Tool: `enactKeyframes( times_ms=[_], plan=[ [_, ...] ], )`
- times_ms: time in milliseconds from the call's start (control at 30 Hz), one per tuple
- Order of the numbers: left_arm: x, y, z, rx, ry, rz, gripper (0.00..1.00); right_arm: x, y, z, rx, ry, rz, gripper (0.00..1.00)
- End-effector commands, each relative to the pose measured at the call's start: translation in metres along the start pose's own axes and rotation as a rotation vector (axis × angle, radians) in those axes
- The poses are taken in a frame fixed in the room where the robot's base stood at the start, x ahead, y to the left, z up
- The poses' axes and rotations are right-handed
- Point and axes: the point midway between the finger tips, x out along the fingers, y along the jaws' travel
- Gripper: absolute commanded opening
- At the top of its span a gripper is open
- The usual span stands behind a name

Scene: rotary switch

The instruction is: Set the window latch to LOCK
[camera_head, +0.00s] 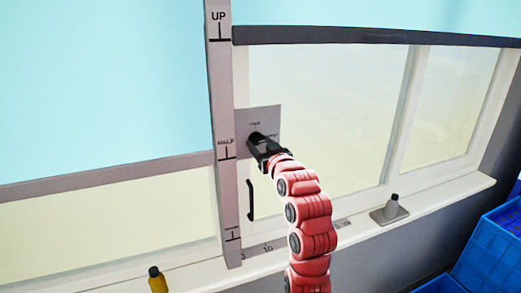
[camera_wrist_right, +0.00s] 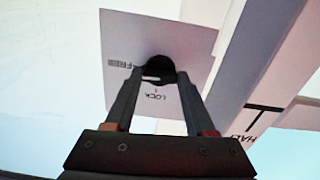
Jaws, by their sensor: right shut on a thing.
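The window latch's black knob (camera_wrist_right: 158,68) sits on a grey plate (camera_wrist_right: 195,45), which also shows in the head view (camera_head: 268,113). In the wrist view the plate's word LOCK, with a small tick, is on the near side of the knob; another word on the left is partly covered. My right gripper (camera_head: 257,143) is at the plate, and in the wrist view its fingers (camera_wrist_right: 160,75) are shut on the knob from both sides. The gripper hides most of the knob in the head view, so its pointing direction is unclear. My left gripper is not in view.
A vertical post (camera_head: 222,95) marked UP and HALF stands just left of the plate. A black handle (camera_head: 250,200) is below it. Blue crates (camera_head: 490,255) are at lower right.

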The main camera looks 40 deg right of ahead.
Motion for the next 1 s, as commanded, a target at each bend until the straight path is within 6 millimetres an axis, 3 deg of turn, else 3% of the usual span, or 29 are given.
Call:
enactKeyframes(
  times_ms=[33, 500, 733, 1000],
  plan=[
    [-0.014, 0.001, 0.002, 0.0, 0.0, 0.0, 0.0, -0.001, 0.0, 0.004, -0.029, 0.01, 0.002, 0.0],
    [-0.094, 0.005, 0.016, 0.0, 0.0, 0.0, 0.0, -0.001, -0.001, 0.004, -0.435, 0.01, 0.003, 0.0],
    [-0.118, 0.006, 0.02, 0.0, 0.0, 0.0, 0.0, -0.001, 0.0, 0.003, -0.652, 0.005, 0.003, 0.0],
    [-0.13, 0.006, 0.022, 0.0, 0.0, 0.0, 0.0, -0.001, -0.001, 0.0, -0.909, 0.005, 0.002, 0.0]
  ],
)
